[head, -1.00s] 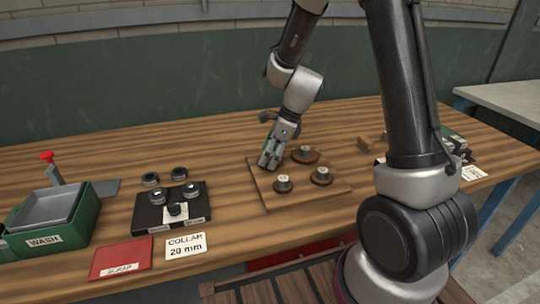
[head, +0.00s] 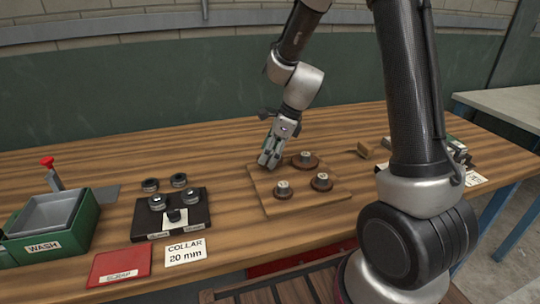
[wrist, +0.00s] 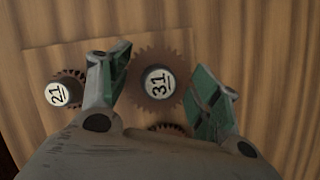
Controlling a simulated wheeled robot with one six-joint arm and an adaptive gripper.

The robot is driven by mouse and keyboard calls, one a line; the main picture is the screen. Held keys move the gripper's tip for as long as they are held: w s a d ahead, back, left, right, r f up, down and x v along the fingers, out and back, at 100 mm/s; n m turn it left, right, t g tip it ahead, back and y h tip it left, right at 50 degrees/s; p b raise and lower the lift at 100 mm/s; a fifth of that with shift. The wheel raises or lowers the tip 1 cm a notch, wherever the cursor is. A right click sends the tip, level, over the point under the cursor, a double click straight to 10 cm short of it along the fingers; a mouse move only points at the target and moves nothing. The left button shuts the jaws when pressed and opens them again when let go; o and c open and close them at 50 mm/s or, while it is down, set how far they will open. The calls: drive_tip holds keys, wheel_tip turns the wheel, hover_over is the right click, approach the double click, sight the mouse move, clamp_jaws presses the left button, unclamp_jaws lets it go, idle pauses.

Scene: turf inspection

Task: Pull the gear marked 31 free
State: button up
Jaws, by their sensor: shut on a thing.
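The gear marked 31 (wrist: 158,83) is a brown toothed wheel with a white-topped hub, in the middle of the wrist view. My gripper (wrist: 163,72) has its green-padded fingers on either side of it and is shut on it. In the head view my gripper (head: 268,160) is at the back left of the wooden board (head: 265,203) and hides this gear. I cannot tell whether the gear is still seated or slightly raised. The gear marked 21 (wrist: 58,93) is just outside the left finger.
Other gears stand close by on the board: one at the back (head: 305,160), one in front (head: 283,190), one at right (head: 321,182). To the left are a black collar stand (head: 190,224), a red scrap mat (head: 118,264) and a green wash tub (head: 75,230).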

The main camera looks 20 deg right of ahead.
drive_tip(key=shift+r, duration=2)
drive_tip(key=shift+s, duration=0.15)
